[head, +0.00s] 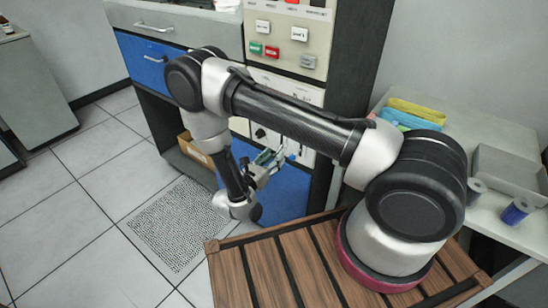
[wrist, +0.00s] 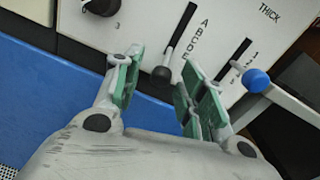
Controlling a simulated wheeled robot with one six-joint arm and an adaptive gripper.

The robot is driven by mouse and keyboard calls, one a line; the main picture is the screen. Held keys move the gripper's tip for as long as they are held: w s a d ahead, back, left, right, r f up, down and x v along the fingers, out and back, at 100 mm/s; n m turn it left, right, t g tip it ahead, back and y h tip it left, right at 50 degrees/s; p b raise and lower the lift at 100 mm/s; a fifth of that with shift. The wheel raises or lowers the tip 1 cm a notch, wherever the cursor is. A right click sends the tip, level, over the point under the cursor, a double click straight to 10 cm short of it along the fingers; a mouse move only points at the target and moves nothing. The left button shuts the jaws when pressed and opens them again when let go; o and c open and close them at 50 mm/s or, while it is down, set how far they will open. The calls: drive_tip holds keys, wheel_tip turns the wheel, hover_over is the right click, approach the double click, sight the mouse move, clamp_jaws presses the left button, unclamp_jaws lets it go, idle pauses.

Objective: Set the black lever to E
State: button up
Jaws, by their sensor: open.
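The black lever (wrist: 162,74) shows in the wrist view, at the lower end of a slanted slot on a white panel (wrist: 140,18). Letters A to E run down beside the slot, and the lever's base is near the lower letters; its exact setting is hard to tell. My gripper (wrist: 161,62) is open, with its green-padded fingers on either side of the lever knob. A gap shows between the knob and each finger. In the head view my gripper (head: 268,163) is in front of the machine's lower panel, and the lever cannot be made out.
A blue-knobbed lever (wrist: 256,80) with a numbered scale marked THICK is close to the right finger. A black dial (wrist: 102,5) is at the upper left. The head view shows a wooden slatted platform (head: 290,270), a side table with a grey tray (head: 510,170), and open tiled floor (head: 90,190).

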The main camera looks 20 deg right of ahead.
drive_tip(key=v, duration=1.1)
drive_tip(key=shift+f, duration=0.1)
drive_tip(key=s+d+m+g+h, duration=0.2)
drive_tip(key=s+d+g, duration=0.2)
drive_tip(key=s+d, duration=0.1)
drive_tip(key=s+d+r+m+g+y, duration=0.1)
drive_tip(key=s+d+r+m+y, duration=0.3)
drive_tip(key=r+m, duration=0.4)
drive_tip(key=s+d+r+m+g+y, duration=0.1)
drive_tip(key=s+d+r+m+y, duration=0.4)
drive_tip(key=r, duration=1.4)
drive_tip(key=s+d+r+m+g+y, duration=0.1)
drive_tip(key=s+d+r+m+y, duration=0.4)
drive_tip(key=d+r+m, duration=0.4)
wheel_tip(320, 180, up, 5)
drive_tip(key=m+y, duration=0.1)
drive_tip(key=m, duration=0.2)
drive_tip(key=shift+s+m+y, duration=0.25)
drive_tip(key=shift+m+y, duration=0.15)
